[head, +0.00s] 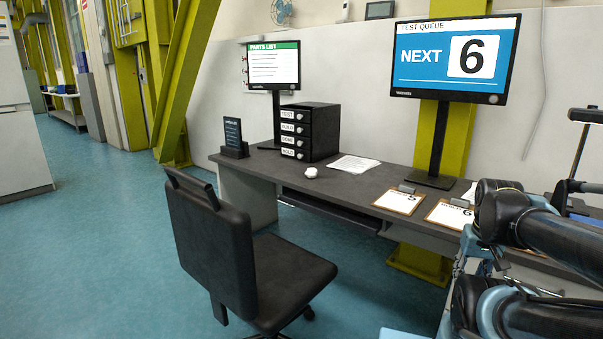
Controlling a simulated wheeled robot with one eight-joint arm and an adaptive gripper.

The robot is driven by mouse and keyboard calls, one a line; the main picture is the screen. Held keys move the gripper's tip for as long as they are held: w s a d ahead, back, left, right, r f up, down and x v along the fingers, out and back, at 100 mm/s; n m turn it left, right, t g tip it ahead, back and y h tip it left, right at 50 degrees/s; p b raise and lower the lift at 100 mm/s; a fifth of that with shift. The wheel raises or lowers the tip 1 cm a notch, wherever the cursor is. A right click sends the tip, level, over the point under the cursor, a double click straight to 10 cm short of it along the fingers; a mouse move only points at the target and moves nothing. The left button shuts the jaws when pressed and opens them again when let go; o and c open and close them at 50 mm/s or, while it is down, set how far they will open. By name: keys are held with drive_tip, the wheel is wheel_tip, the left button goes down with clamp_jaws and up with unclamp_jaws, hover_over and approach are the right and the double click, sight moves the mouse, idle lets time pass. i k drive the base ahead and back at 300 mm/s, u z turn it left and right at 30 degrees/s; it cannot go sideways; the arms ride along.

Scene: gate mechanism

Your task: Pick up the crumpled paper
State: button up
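A small white rounded lump (311,172) lies on the dark grey desk (262,165), in front of the black drawer unit, in the head view. It is too small to tell for sure whether it is the crumpled paper or something else. No other crumpled paper shows. My arm's dark links with pale blue bands fill the lower right, well apart from the lump. My gripper is not in view.
A black chair (216,250) stands before the desk's left part. The drawer unit (310,132), flat paper sheets (354,164), two clipboards (399,202) (449,215) and two monitors (273,66) (452,60) are on the desk. Blue floor (110,265) is open at left.

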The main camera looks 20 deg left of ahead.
sight(310, 172)
drive_tip(key=u, duration=0.5)
drive_tip(key=i, duration=0.85)
drive_tip(key=u, duration=0.6)
